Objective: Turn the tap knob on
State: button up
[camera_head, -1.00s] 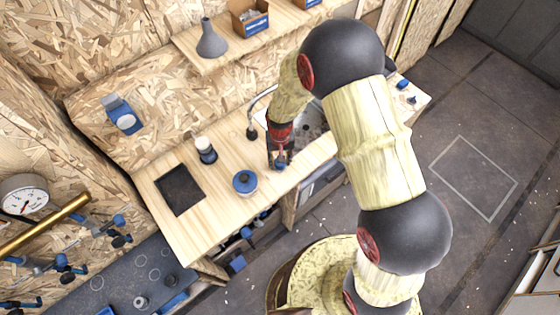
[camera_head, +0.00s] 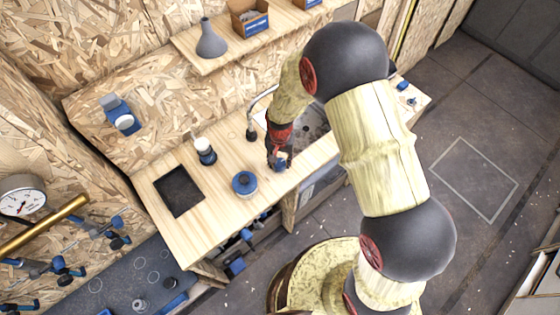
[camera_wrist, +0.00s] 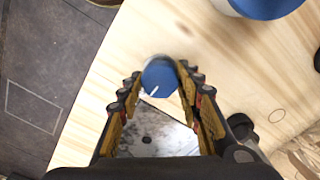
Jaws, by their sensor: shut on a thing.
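The tap knob is a round blue knob with a white pointer line; it shows in the wrist view (camera_wrist: 160,76), between the tips of my gripper's fingers. My gripper (camera_wrist: 158,90) is shut on the knob, with a finger on either side. In the head view my gripper (camera_head: 279,160) reaches down to the worktop beside the sink, and the knob is mostly hidden there. The curved tap spout (camera_head: 262,96) rises from a dark base at the back of the worktop. The sink (camera_head: 312,122) lies partly behind my arm and shows through the fingers in the wrist view.
A blue round container (camera_head: 244,183) and a white-topped blue jar (camera_head: 205,150) stand left of my gripper. A dark square panel (camera_head: 179,190) lies on the wooden worktop (camera_head: 218,215). A shelf above holds a grey funnel-shaped vessel (camera_head: 211,40) and a box (camera_head: 248,18).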

aim_at(280, 162)
jog(key=o, duration=1.1)
jog(key=shift+o, duration=0.3)
jog(key=shift+r, duration=0.1)
notch_tip(280, 162, up, 12)
